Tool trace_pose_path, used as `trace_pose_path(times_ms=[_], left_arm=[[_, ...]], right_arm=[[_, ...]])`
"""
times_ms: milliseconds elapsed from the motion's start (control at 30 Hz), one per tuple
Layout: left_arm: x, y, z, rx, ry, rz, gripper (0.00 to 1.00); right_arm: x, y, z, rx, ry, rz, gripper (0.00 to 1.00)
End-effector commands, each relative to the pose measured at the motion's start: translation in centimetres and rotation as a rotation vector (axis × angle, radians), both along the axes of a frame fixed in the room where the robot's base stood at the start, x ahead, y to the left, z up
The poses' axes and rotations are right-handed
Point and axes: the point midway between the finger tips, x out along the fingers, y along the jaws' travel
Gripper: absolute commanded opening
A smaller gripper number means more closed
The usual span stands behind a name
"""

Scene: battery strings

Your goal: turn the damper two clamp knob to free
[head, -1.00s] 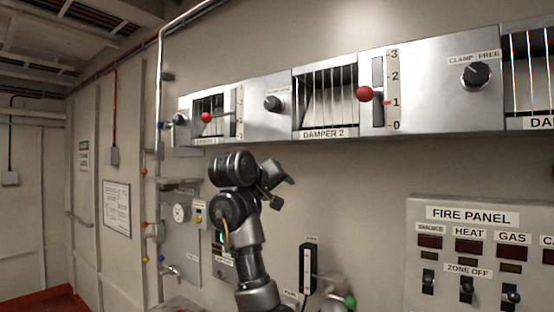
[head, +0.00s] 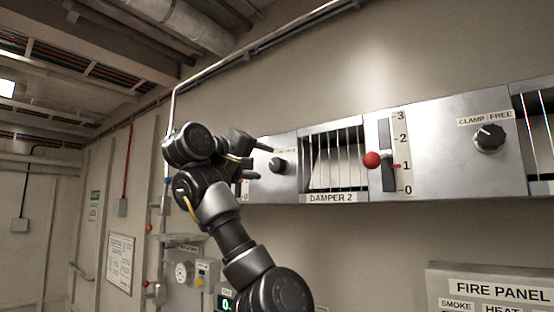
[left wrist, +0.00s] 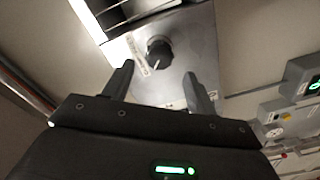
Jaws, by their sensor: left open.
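The damper two clamp knob (head: 490,138) is black and sits right of the red-balled damper lever (head: 372,160), under a CLAMP / FREE label (head: 485,118). Its pale mark seems to point up and left, toward CLAMP. My left gripper (head: 264,161) is open and empty, well left of that knob. It points at another black knob (head: 278,166), left of the DAMPER 2 grille. In the left wrist view a black knob (left wrist: 159,50) lies ahead between the open fingers (left wrist: 158,88), apart from them; it looks like this left knob. My right gripper is not in view.
The DAMPER 2 grille (head: 335,160) and lever stand between my left gripper and the right knob. The fire panel (head: 490,285) is below right. A pipe (head: 173,110) runs up the wall behind my arm.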

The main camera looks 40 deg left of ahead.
Motion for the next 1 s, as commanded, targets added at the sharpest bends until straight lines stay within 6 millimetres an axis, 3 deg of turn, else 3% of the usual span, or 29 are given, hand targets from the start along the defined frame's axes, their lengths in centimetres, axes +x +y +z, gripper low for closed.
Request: trace_pose_path(times_ms=[33, 300, 500, 767, 1000], left_arm=[[1.2, -0.1, 0.6, -0.002, 0.003, -0.003, 0.57], [5.5, 0.0, 0.4, -0.001, 0.002, -0.003, 0.57], [6.9, 0.0, 0.1, 0.0, 0.0, -0.004, 0.57], [7.0, -0.1, 0.0, 0.0, -0.001, -0.004, 0.57], [7.0, -0.1, 0.0, 0.0, -0.001, -0.004, 0.29]], right_arm=[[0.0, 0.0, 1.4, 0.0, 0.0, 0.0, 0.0], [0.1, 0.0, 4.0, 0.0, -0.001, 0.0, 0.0], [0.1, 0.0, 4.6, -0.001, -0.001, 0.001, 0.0], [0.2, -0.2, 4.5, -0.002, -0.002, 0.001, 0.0], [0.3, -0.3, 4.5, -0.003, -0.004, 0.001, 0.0]])
